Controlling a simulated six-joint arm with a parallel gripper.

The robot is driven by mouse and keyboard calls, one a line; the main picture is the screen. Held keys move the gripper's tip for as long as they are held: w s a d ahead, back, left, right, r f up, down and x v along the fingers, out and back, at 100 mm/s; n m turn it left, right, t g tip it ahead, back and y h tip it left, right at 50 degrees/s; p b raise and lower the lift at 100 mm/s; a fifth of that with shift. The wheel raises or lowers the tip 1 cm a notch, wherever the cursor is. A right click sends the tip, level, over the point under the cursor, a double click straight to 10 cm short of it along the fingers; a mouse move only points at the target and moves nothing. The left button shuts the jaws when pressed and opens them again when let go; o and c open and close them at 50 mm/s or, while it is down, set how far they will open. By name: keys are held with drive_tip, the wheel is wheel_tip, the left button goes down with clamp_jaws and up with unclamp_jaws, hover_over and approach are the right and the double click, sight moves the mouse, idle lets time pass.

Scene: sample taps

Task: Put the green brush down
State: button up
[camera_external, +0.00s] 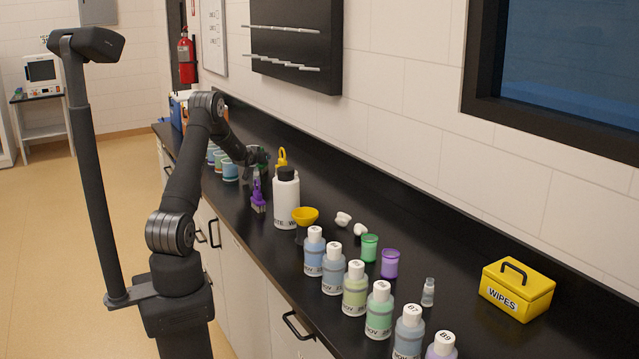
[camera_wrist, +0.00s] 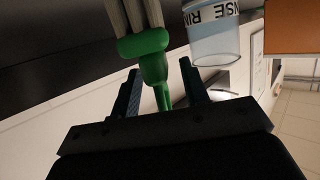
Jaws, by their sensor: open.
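The green brush (camera_wrist: 147,44) shows in the wrist view with its pale bristles at the top and its narrow handle pointing down between my fingers. My gripper (camera_wrist: 160,82) is open around the handle, with a gap visible on both sides. In the external view my gripper (camera_external: 256,156) is low over the far part of the black bench, beside the cups. A bit of green (camera_external: 264,157) shows there, mostly hidden by my gripper. I cannot tell from these frames whether the brush rests on the bench.
A purple brush (camera_external: 258,196) stands nearer, with a white waste bottle (camera_external: 286,203) beside it and a yellow handle (camera_external: 282,157) behind. Labelled cups (camera_external: 229,170) line the far left; one rinse cup (camera_wrist: 213,42) is close in the wrist view. Several sample bottles (camera_external: 355,288) stand nearer.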

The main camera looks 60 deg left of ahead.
drive_tip(key=v, duration=1.2)
drive_tip(key=x, duration=1.1)
drive_tip(key=shift+w+a+f, duration=0.2)
drive_tip(key=shift+w+a, duration=0.05)
drive_tip(key=shift+w, duration=0.05)
drive_tip(key=shift+w+a+f, duration=0.1)
drive_tip(key=shift+a+f, duration=0.05)
drive_tip(key=shift+f, duration=0.05)
drive_tip(key=shift+r, duration=1.05)
